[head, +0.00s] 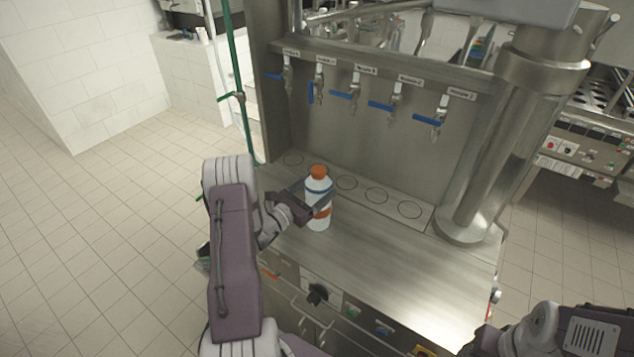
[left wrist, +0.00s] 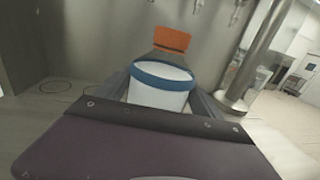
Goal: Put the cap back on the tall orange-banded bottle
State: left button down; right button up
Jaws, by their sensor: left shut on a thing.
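The tall white bottle (head: 317,220) has a blue ring near the shoulder and an orange band low on its side. It is upright over the counter in the head view; I cannot tell whether its base touches. An orange cap (head: 318,171) sits at the top of its neck. My left gripper (head: 318,199) is shut around the bottle's body from the left. In the left wrist view the bottle (left wrist: 158,97) is between the fingers, and the orange cap (left wrist: 171,39) shows above the grey shoulder. Part of my right arm shows at the lower right, its fingertips out of sight.
The steel counter (head: 405,262) is bare to the right of the bottle. Several marked circles line its back edge, under several blue-handled taps (head: 395,98) on the steel panel. A thick steel column (head: 500,140) stands at the right. A green pole (head: 236,90) rises at the left.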

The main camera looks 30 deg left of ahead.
pick_arm(q)
jog(key=shift+r, duration=0.2)
jog(key=shift+s+f, duration=0.1)
jog(key=shift+c, duration=2)
grip_release()
jog(key=shift+f, duration=0.15)
jog(key=o, duration=0.4)
jog(key=shift+c, duration=0.2)
